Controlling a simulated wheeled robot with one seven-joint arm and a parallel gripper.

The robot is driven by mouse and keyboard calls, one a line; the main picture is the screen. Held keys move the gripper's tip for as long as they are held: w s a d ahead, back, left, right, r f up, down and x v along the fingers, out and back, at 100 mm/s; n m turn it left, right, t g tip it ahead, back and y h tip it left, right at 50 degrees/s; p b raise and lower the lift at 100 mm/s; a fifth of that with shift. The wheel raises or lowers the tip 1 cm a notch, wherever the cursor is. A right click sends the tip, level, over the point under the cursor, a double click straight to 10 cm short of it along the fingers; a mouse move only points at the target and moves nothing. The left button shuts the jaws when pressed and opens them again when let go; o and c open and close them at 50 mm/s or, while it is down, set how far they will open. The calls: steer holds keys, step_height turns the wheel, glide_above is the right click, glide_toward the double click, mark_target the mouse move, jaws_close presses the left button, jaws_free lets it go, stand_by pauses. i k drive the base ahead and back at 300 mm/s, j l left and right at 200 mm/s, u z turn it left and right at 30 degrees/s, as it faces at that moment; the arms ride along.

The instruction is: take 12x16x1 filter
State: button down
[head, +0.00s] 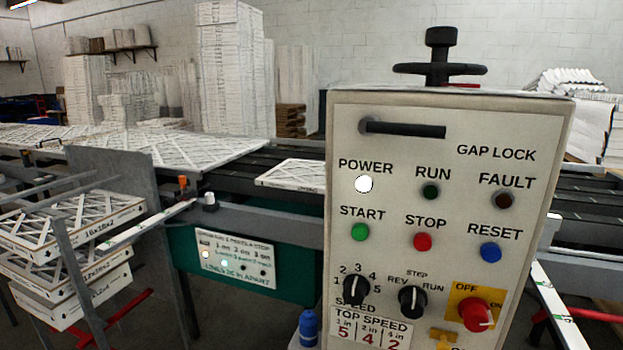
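No label that clearly reads 12x16x1 shows. At the left, several boxed filters with white lattice faces lie stacked in a metal rack. The top filter (70,228) has an edge label that looks like 16x16x2 or similar. The middle filter (65,277) and the bottom filter (72,305) carry labels too small to read surely. A large lattice filter (165,148) lies flat on the dark conveyor. A smaller filter (292,175) lies on it further right, partly hidden by the control box. My gripper is not in view.
A beige control box (450,135) with buttons and knobs fills the right foreground. The conveyor (265,160) runs behind it. A grey rack post (85,280) stands before the stacked filters. A blue bottle (308,327) is beside the box. Tall white stacks (230,70) stand at the back.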

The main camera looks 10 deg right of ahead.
mark_target(295, 174)
steer(key=i+j+z, duration=0.15)
steer(key=j, duration=0.25)
steer(key=i+j+z, duration=0.1)
steer(key=j, duration=0.35)
steer(key=i+j+z, duration=0.15)
steer(key=j, duration=0.3)
steer(key=i+j+z, duration=0.1)
steer(key=i+j, duration=0.15)
steer(key=j, duration=0.2)
steer(key=i+j+z, duration=0.15)
steer(key=j, duration=0.35)
steer(key=i+j+z, duration=0.1)
steer(key=j, duration=0.3)
steer(key=i+j+z, duration=0.1)
steer(key=j, duration=0.25)
steer(key=i+j+z, duration=0.1)
steer(key=i+j, duration=0.15)
steer(key=j, duration=0.2)
steer(key=i, duration=0.15)
